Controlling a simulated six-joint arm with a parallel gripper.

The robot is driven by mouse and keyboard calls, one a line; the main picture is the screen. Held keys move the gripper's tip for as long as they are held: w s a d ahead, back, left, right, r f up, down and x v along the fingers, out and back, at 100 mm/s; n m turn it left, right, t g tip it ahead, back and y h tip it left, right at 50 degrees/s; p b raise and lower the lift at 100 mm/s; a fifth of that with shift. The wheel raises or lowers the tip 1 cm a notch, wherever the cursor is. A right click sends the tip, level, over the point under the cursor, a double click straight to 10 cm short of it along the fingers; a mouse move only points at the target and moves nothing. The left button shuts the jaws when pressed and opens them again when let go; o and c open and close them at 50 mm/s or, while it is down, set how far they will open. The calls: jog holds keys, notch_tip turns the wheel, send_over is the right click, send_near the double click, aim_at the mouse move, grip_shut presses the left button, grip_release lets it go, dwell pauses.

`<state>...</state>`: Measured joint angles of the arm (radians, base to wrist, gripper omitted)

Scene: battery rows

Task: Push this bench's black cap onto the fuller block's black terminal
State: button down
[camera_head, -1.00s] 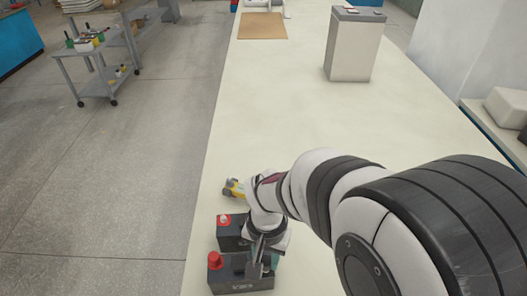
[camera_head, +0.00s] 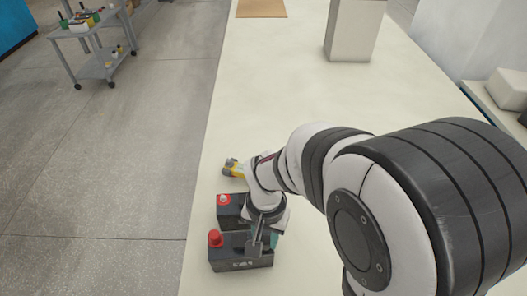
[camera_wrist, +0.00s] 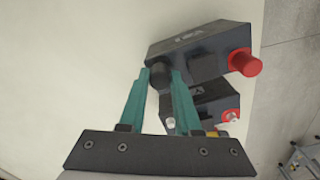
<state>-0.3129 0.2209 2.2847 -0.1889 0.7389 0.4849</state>
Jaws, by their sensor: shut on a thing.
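Two dark battery blocks stand one behind the other at the bench's left edge. The nearer block (camera_head: 240,258) has a red cap (camera_head: 215,239) on its left end. The farther block (camera_head: 229,212) shows a red-ringed terminal (camera_head: 223,199) without a cap. In the wrist view, my gripper (camera_wrist: 161,76) has its teal fingers shut on a black cap (camera_wrist: 160,75). The cap is at the end of the nearer block (camera_wrist: 195,55) opposite its red cap (camera_wrist: 244,62). The terminal under it is hidden, so I cannot tell how far the cap is seated.
A small yellow and grey object (camera_head: 233,168) lies just beyond the farther block. A tall pale box (camera_head: 352,30) and a brown board (camera_head: 262,8) stand far back on the bench (camera_head: 270,90). The bench between is clear. A grey cart (camera_head: 92,50) stands on the floor at left.

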jog(key=shift+f, duration=0.45)
dwell(0.4)
jog(key=c, duration=0.5)
grip_release()
jog(key=o, duration=0.5)
jog(key=shift+c, duration=0.2)
jog(key=shift+r, duration=3.5)
